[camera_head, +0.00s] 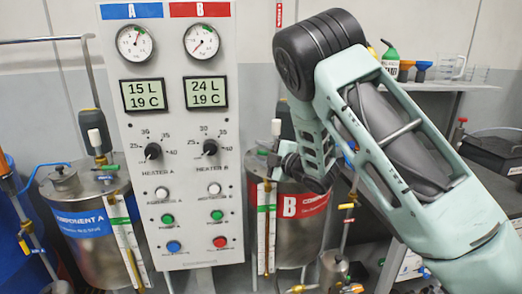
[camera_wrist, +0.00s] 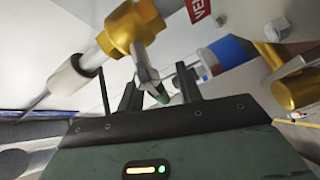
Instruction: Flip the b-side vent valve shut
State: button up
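In the wrist view a brass valve (camera_wrist: 130,27) shows at the upper left, just beyond my gripper. Its grey lever (camera_wrist: 146,68) has a green tip and reaches down between my two dark fingers. My gripper (camera_wrist: 158,78) is open, its fingers apart on either side of the lever tip; I cannot tell whether either touches it. A red label (camera_wrist: 200,10) reading "VEN" is cut off at the top edge. In the head view my gripper (camera_head: 287,160) is over the top of the B tank (camera_head: 287,238), and my arm hides much behind it. The lever cannot be made out there.
A white cylindrical fitting (camera_wrist: 72,75) adjoins the brass valve. A blue part (camera_wrist: 228,52) and another brass fitting (camera_wrist: 295,88) lie to the right. In the head view the control panel (camera_head: 172,95) stands close left of my gripper, with the A tank (camera_head: 88,245) beyond it.

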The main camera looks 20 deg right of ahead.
jog(key=shift+w, duration=0.15)
grip_shut()
jog(key=shift+f+n+g+h+b, duration=0.5)
jog(key=shift+f+n+g+b, duration=0.35)
jog(key=shift+n, duration=0.35)
jog(key=shift+r, duration=0.1)
grip_release()
jog(key=b+v, duration=0.3)
jog(key=v, duration=1.4)
jog(key=shift+s, duration=0.2)
